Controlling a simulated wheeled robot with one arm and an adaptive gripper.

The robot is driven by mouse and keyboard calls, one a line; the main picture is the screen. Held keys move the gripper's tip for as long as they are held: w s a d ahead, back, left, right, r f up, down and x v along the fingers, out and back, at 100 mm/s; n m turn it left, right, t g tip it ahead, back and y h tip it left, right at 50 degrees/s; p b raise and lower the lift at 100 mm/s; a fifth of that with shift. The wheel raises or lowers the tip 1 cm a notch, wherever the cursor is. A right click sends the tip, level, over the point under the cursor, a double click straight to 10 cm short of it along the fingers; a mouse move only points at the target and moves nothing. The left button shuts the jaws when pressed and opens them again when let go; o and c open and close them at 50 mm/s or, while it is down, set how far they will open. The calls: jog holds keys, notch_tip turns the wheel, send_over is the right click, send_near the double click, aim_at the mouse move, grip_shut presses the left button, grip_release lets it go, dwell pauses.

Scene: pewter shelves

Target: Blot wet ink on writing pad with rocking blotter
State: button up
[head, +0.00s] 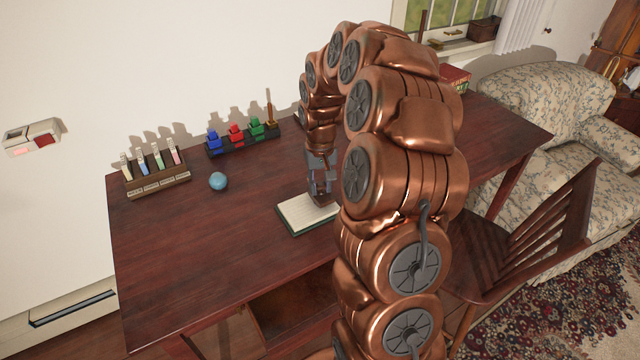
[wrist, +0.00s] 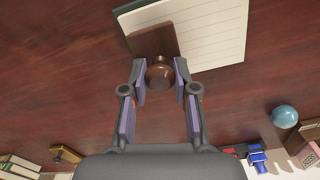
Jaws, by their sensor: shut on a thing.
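The writing pad (head: 303,213) lies on the desk, with ruled cream paper on a dark green backing. It also shows at the top of the wrist view (wrist: 215,35). The rocking blotter (wrist: 153,40) is dark brown wood with a round knob (wrist: 160,73). My gripper (wrist: 160,80) is shut on the knob, one finger on each side. In the head view my gripper (head: 320,185) is over the pad's right part. The blotter covers one corner area of the pad in the wrist view; whether it touches the paper I cannot tell. No ink shows on the visible paper.
A blue ball (head: 218,181) sits left of the pad. A rack of colored stampers (head: 240,138) and a wooden holder (head: 157,186) stand along the wall side. A wooden chair (head: 520,230) is at the desk's right. The desk's left front (head: 190,270) is clear.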

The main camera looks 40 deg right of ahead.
jog(key=shift+f+b, duration=0.45)
jog(key=shift+f, duration=0.15)
dwell(2.1)
jog(key=shift+r, duration=0.15)
jog(key=shift+r+p, duration=0.65)
jog(key=shift+r, duration=2.8)
